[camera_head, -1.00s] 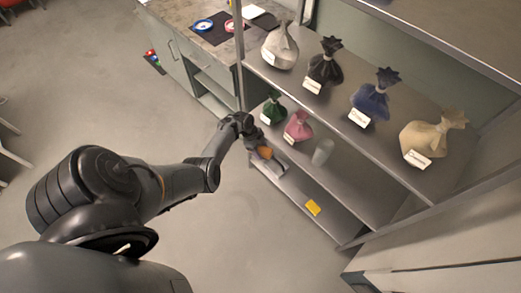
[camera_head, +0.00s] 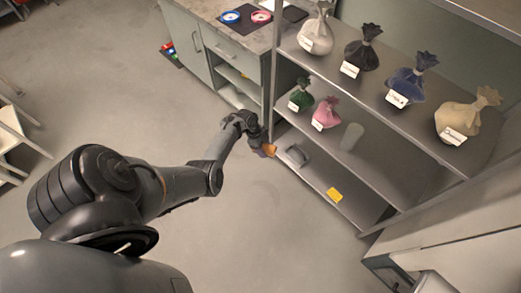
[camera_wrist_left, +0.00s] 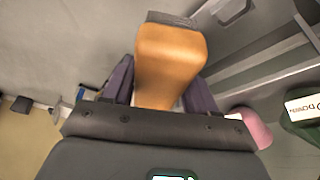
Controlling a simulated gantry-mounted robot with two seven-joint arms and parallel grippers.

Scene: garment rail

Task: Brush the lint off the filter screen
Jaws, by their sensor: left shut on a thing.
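My left gripper (camera_head: 262,143) is shut on a brush with an orange-brown handle (camera_head: 269,149), held just off the left front edge of the lower shelf. In the left wrist view the brush (camera_wrist_left: 168,65) stands between the two fingers, with a dark grey strip at its far end. A grey object with a raised, handle-like part (camera_head: 297,154) lies on the lower shelf, right of the gripper and apart from it. I cannot tell whether it is the filter screen; no screen or lint shows clearly. My right gripper is not in view.
The lower shelf (camera_head: 315,178) also bears a yellow piece (camera_head: 334,194). Above it are a green bag (camera_head: 301,95), a pink bag (camera_head: 326,113) and a translucent cylinder (camera_head: 351,136). Several labelled bags stand higher up. A rack post (camera_head: 272,85) is near my gripper. Open floor lies left.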

